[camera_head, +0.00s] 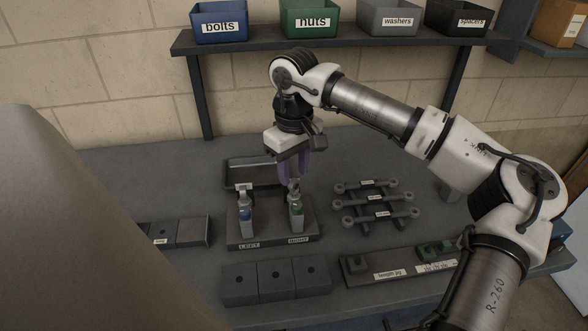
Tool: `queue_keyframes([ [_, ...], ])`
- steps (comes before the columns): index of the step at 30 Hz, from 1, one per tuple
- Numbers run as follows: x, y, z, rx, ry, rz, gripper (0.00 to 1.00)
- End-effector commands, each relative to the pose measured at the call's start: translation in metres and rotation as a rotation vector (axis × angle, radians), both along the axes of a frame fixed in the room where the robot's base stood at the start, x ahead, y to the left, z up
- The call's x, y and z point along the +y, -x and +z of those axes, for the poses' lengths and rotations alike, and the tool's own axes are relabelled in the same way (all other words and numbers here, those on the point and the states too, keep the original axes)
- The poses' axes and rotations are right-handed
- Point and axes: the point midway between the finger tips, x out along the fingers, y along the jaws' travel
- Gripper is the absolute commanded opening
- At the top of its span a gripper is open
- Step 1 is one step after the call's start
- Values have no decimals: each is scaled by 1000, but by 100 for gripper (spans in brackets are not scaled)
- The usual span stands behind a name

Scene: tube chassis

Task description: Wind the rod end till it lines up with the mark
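A dark holder (272,240) with labels that seem to read LEFT and RIGHT stands on the bench. It bears two upright metal rod ends: the left rod end (245,199) has a blue band, the right rod end (296,196) a green one. My gripper (295,178) points down with its purple fingers right at the top of the right rod end. I cannot tell whether the fingers touch or grip it. A length jig (362,268) with a white scale lies at the front right. I cannot make out an alignment mark at this size.
A dark tray (240,166) sits behind the holder. A rack with several grey links (375,204) stands to the right. Grey blocks (277,281) lie in front. A shelf (340,41) with labelled bins runs above the bench. A large tan surface blocks the lower left.

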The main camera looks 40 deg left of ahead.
Motion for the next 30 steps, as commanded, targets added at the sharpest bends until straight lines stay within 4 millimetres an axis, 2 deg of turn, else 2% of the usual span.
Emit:
queue_keyframes([
  [6,0,-1,-2,-1,0,-296,36],
  [14,0,0,-1,0,0,-452,36],
  [24,0,0,-2,-1,1,-869,36],
  [30,0,0,-1,-1,0,-968,36],
])
